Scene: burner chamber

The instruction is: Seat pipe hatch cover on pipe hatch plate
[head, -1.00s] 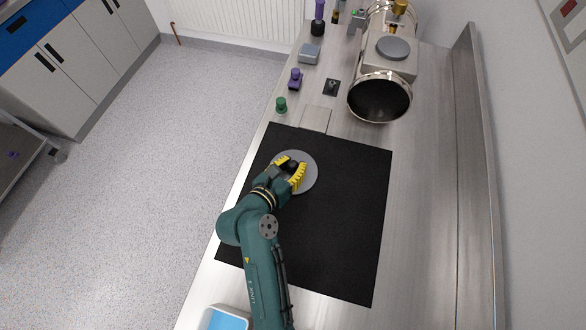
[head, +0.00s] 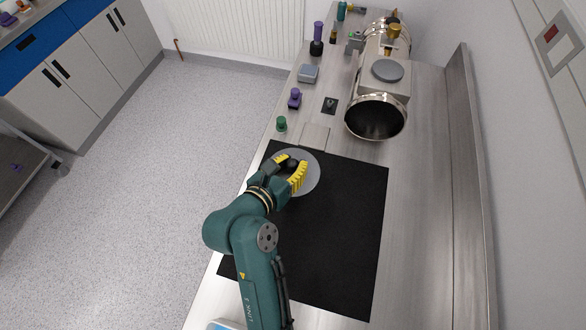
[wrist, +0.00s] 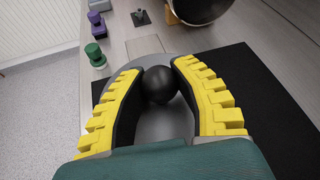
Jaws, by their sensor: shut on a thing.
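The pipe hatch cover (head: 311,178) is a round grey disc with a black ball knob (head: 292,163). My gripper (head: 291,170), with yellow ribbed fingers, is shut on the knob, and the disc hangs under it over the far edge of the black mat. In the wrist view the knob (wrist: 160,85) sits between the two fingers, with the disc (wrist: 165,122) below it. The metal pipe (head: 377,115) lies farther back on the right. On its boxy top is a round grey surface (head: 387,70), which looks like the pipe hatch plate; nothing covers it.
The black mat (head: 330,240) is otherwise bare. A flat metal square (head: 316,135) lies beyond it. A green knob (head: 281,124), a purple piece (head: 295,98) and a grey box (head: 308,74) stand along the left edge. A raised metal ledge (head: 465,180) runs along the right.

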